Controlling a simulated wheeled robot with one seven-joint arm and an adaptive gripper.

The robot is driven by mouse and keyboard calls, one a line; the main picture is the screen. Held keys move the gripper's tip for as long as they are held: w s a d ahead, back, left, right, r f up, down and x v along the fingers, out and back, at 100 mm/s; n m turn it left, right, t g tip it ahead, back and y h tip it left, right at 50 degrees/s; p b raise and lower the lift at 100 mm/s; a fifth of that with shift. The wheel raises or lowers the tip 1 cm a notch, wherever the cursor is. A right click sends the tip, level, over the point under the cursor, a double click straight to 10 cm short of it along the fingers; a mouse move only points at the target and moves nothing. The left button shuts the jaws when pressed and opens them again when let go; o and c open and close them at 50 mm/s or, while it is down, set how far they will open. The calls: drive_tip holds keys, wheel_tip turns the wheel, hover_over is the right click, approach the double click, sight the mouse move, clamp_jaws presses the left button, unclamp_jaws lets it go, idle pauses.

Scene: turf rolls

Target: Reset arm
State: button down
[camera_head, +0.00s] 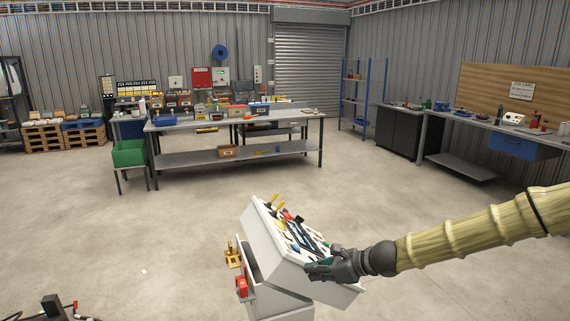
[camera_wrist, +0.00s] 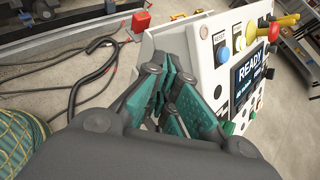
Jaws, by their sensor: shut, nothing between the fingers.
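My gripper (camera_head: 318,269) is at the end of my arm, low in the head view, in front of the sloped panel of a white control console (camera_head: 262,228). In the wrist view my gripper (camera_wrist: 178,92) has its teal fingers shut with nothing between them, close beside the console panel (camera_wrist: 208,60). The panel carries a blue button (camera_wrist: 223,56), a yellow knob (camera_wrist: 251,33), a red knob (camera_wrist: 273,32) and a screen (camera_wrist: 247,73) reading READY. Whether the fingers touch the panel I cannot tell.
A grey workbench (camera_head: 235,157) with bins stands behind the console. A green crate (camera_head: 129,153) is at its left end. Another bench (camera_head: 470,166) runs along the right wall. Black cables (camera_wrist: 95,62) lie on the floor left of the console. Open floor surrounds the console.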

drive_tip(key=s+d+f+n+g+h+b, duration=0.1)
drive_tip(key=s+f+n+g+h, duration=0.2)
drive_tip(key=s+f, duration=0.9)
drive_tip(key=s+d+f+n+g+h, duration=0.25)
drive_tip(key=s+f+n, duration=0.25)
drive_tip(key=s+f, duration=0.65)
drive_tip(key=s+d+f+n+h, duration=0.1)
drive_tip(key=s+d+f+n, duration=0.2)
drive_tip(key=s+n, duration=0.2)
drive_tip(key=s+d+f+n+h+b, duration=0.1)
drive_tip(key=s+d+f+n, duration=0.3)
drive_tip(key=s, duration=0.7)
drive_tip(key=s+d+f+n+h, duration=0.2)
drive_tip(key=s+d+f+n, duration=0.1)
drive_tip(key=s, duration=0.4)
drive_tip(key=f+n, duration=0.1)
drive_tip(key=n, duration=0.1)
drive_tip(key=shift+s+d+f+n+h, duration=0.25)
drive_tip(key=shift+s+n+h, duration=0.05)
drive_tip(key=shift+s+h, duration=0.1)
